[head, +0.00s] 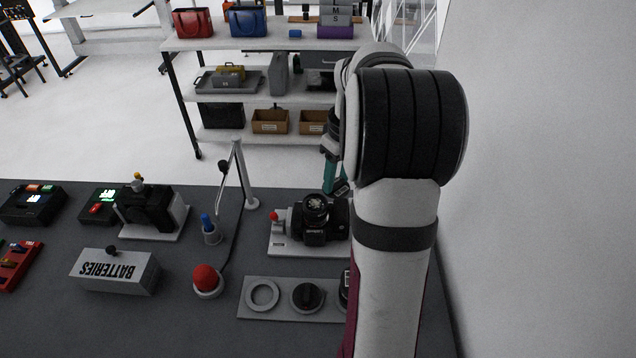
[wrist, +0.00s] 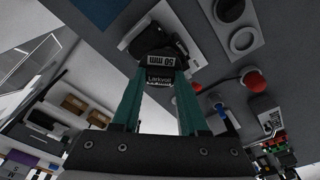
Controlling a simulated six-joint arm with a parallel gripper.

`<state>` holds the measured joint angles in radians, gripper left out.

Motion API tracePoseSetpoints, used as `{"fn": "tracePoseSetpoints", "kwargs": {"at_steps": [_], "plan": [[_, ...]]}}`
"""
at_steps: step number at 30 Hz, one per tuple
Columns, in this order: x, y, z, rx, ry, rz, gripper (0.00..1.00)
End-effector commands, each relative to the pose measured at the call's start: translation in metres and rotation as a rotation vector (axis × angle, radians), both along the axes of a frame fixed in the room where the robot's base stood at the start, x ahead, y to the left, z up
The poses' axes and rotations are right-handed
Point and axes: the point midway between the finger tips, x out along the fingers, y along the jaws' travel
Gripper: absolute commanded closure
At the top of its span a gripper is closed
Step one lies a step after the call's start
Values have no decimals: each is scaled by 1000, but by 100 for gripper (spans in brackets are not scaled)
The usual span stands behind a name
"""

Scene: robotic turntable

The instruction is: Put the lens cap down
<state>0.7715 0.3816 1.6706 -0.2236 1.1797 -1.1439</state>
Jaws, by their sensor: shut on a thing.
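My gripper (wrist: 157,82) has two teal fingers, shut on a small dark piece lettered "Larkvist" (wrist: 160,80), which I take to be the lens cap. Its outline merges with the dark shapes behind it, one bearing a "50 mm" label. In the head view my gripper (head: 337,180) hangs just behind and above the black camera (head: 314,235), mostly hidden by my arm. A grey tray (head: 283,283) nearer the front carries a grey ring (head: 262,295) and a dark round piece (head: 307,297).
A red button (head: 206,279) and a blue-topped peg (head: 211,224) stand left of the tray. A white post (head: 243,180) rises behind them. A BATTERIES box (head: 117,270) lies further left. Shelves (head: 270,97) stand beyond the table; a wall (head: 540,150) is at right.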

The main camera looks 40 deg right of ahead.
Motion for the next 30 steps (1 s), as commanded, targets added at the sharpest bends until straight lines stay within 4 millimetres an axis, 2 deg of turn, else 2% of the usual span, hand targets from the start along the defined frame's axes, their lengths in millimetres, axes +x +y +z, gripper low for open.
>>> {"fn": "tracePoseSetpoints", "kwargs": {"at_steps": [6,11,14,22,25,30], "plan": [[-46,-20,30,-2,-1,-4,100],[-61,-30,35,1,2,-28,100],[-63,-49,17,4,10,-147,100],[-65,-114,-68,2,10,-650,100],[-67,-125,-89,2,4,-758,100],[-68,-127,-134,3,3,-791,100]]}}
